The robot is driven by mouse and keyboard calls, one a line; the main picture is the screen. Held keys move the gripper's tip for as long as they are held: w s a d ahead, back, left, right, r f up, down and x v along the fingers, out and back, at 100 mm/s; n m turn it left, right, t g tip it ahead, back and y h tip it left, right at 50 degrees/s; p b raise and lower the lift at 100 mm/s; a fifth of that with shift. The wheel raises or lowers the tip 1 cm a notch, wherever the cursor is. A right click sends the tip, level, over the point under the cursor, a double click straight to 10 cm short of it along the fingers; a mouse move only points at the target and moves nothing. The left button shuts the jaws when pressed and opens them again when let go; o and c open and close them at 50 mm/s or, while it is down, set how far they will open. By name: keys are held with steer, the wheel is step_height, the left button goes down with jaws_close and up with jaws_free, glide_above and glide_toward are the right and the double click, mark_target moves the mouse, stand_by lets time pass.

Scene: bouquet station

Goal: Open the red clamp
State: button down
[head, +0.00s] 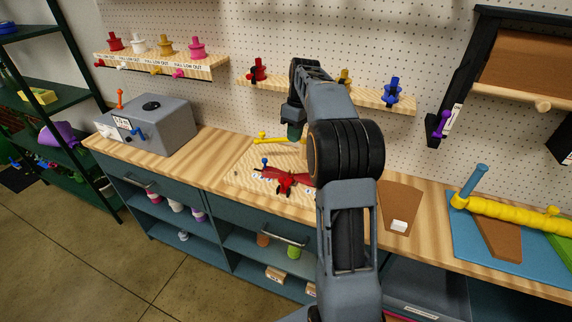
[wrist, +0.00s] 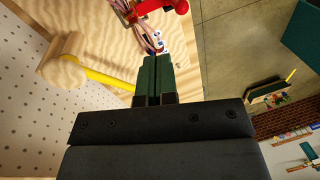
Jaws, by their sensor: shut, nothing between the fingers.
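The red clamp (head: 285,184) sits at the front of a light wooden board (head: 238,178) on the bench, with dark red stems or strips beside it. It also shows at the top edge of the wrist view (wrist: 172,8), partly cut off. My gripper (wrist: 158,62) is shut and empty, its two green fingers together. In the head view my gripper (head: 294,131) is above the back part of the board, behind the clamp and apart from it. My arm hides the board's right part. Whether the clamp is open or shut is too small to tell.
A yellow bar (head: 272,139) with a round wooden end (wrist: 66,72) is at the board's back, close to my gripper. A blue-topped peg (head: 264,162) stands left of the clamp. A grey box (head: 160,130) stands on the left bench. A shelf with coloured knobs (head: 392,91) hangs behind.

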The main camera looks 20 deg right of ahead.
steer(key=shift+w+d+f+n, duration=0.1)
steer(key=shift+w+d+n, duration=0.1)
steer(key=shift+w+d, duration=0.25)
steer(key=shift+w+d+f+n, duration=0.1)
steer(key=shift+w+d+n, duration=0.1)
steer(key=shift+d, duration=0.3)
steer(key=a+f, duration=0.1)
steer(key=f, duration=0.2)
steer(key=s+a+f+p, duration=0.1)
steer(key=a+f, duration=0.1)
steer(key=f, duration=0.2)
steer(key=s+a+f, duration=0.1)
steer(key=f, duration=0.2)
steer(key=shift+s+a+f, duration=0.15)
steer(key=shift+f, duration=0.15)
steer(key=shift+s+a+f+p, duration=0.25)
steer(key=shift+a+f+p, duration=0.1)
steer(key=shift+a, duration=0.1)
